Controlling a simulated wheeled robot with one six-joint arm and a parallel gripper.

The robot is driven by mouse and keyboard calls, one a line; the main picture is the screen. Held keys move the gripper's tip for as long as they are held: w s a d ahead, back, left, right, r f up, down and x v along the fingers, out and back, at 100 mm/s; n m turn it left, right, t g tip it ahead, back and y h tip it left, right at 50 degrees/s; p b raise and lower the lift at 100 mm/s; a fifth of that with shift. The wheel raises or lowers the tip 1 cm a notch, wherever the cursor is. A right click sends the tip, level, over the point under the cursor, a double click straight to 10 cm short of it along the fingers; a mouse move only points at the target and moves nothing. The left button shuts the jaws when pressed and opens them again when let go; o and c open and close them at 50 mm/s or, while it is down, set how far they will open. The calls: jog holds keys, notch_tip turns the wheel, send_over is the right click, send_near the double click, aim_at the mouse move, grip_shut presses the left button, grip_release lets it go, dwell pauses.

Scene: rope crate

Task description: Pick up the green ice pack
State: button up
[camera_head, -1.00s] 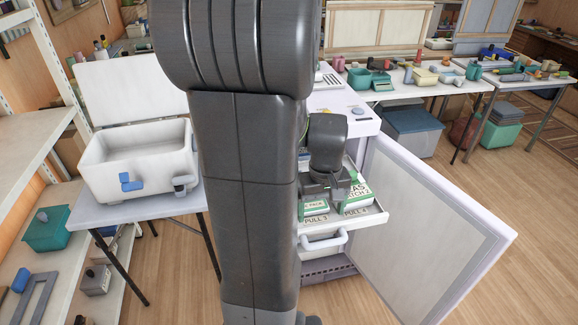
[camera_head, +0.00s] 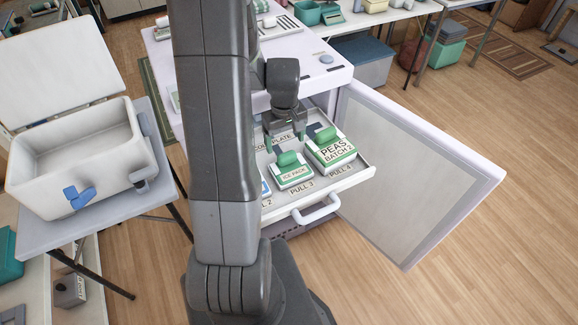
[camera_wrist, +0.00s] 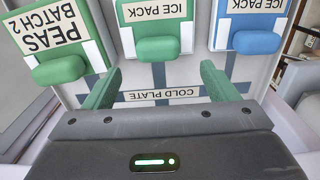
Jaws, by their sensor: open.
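The green ice pack (camera_head: 291,176) is a green and white block with a green grip on top and an "ICE PACK" label. It lies in the pulled-out drawer (camera_head: 335,192), behind the "PULL 3" mark. In the wrist view it (camera_wrist: 157,18) is at the top middle, its label upside down. My gripper (camera_head: 285,141) is over the drawer's rear part, behind the pack. Its green fingers are spread and empty in the wrist view (camera_wrist: 160,82), with the pack's grip ahead of and between them.
The green "PEAS BATCH 2" box (camera_head: 335,150) stands close on the right. A blue ice pack (camera_wrist: 255,40) is on the other side, mostly hidden by my arm in the head view. The open freezer door (camera_head: 420,170) borders the right. A white cooler (camera_head: 85,160) stands left.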

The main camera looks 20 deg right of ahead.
aim_at(287, 154)
jog(key=shift+s+d+f+p, duration=0.1)
jog(key=shift+f+p, duration=0.25)
jog(key=shift+f, duration=1.4)
jog(key=shift+s+d+f+p, duration=0.1)
jog(key=shift+f+p, duration=0.25)
jog(key=shift+f, duration=1.35)
jog(key=c, duration=1.3)
